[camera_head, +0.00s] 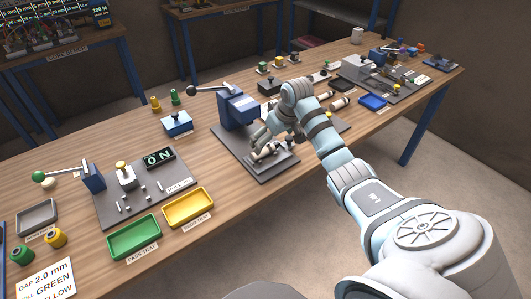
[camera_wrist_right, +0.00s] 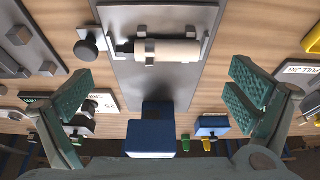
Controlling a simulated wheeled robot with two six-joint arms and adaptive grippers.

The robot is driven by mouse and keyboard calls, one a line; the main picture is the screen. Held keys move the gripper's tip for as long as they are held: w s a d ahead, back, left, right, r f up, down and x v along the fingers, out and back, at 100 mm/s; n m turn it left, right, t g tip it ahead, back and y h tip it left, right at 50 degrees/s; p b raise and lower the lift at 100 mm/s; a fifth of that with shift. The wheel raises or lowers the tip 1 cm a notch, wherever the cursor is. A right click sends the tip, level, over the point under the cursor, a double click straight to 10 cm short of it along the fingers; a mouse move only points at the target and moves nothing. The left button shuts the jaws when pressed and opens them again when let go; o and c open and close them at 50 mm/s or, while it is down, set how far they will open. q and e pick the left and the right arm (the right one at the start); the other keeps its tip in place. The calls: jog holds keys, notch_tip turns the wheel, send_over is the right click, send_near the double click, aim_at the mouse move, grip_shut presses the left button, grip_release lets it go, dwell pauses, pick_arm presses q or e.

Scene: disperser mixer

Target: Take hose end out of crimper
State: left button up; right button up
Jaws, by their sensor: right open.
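The crimper (camera_head: 238,110) is a blue press with a metal lever ending in a dark knob, on a grey base plate (camera_head: 228,151) in mid-bench. In the right wrist view its blue column (camera_wrist_right: 152,135) is at the lower middle. The hose end (camera_wrist_right: 167,50), a beige cylinder, lies across a metal cradle on that plate, between small grey blocks. In the head view it is partly hidden by my gripper. My right gripper (camera_wrist_right: 160,95) is open and empty above the plate, its green-padded fingers wide apart and clear of the hose end. My left gripper is out of view.
Left of the crimper stand a gauge plate with an ON display (camera_head: 159,157), a green tray (camera_head: 134,237) and a yellow tray (camera_head: 189,208). A small blue box (camera_head: 177,123) is behind. A dark knob (camera_wrist_right: 87,48) stands beside the cradle. Beige cylinders and a blue tray (camera_head: 373,102) lie to the right.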

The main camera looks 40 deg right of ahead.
aim_at(267, 148)
jog(key=x, duration=0.3)
jog(key=b+x, duration=0.1)
jog(key=x, duration=0.3)
jog(key=shift+w+d, duration=0.2)
jog(key=shift+w, duration=0.1)
jog(key=shift+r, duration=0.1)
jog(key=c, duration=0.9)
